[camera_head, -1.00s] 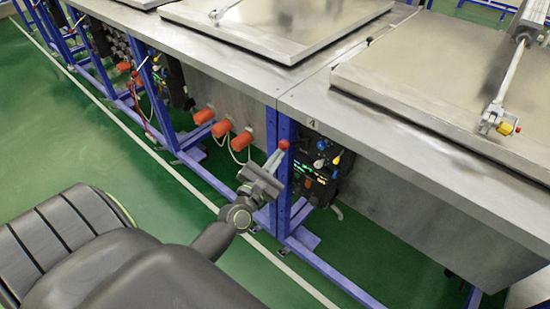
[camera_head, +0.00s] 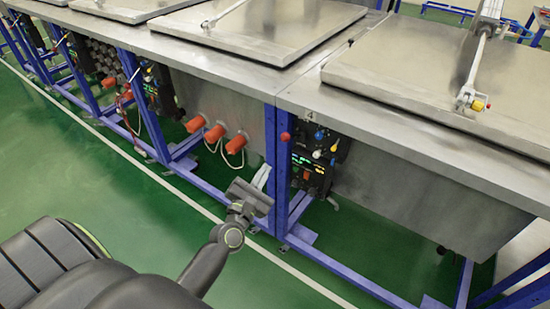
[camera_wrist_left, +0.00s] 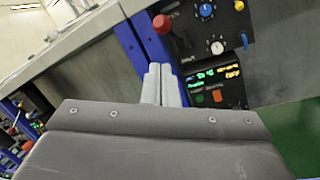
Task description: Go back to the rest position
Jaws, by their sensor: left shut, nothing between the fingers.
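My left gripper (camera_head: 262,177) is shut and empty in the head view. It hangs in front of the blue frame post, to the lower left of the control panel (camera_head: 315,160). In the left wrist view the two pale fingers of my left gripper (camera_wrist_left: 160,85) are together, with nothing between them. The panel (camera_wrist_left: 208,60) shows beyond them, with a red knob (camera_wrist_left: 160,22), a blue knob (camera_wrist_left: 206,10) and lit displays. In the head view the red knob (camera_head: 285,136) is apart from the fingers. My right gripper is not in view.
Steel tanks with flat lids (camera_head: 420,70) stand in a row on blue frames (camera_head: 270,150). Several orange-red plugs (camera_head: 215,133) stick out of the side left of the gripper. The green floor (camera_head: 110,190) in front is free, apart from my own body.

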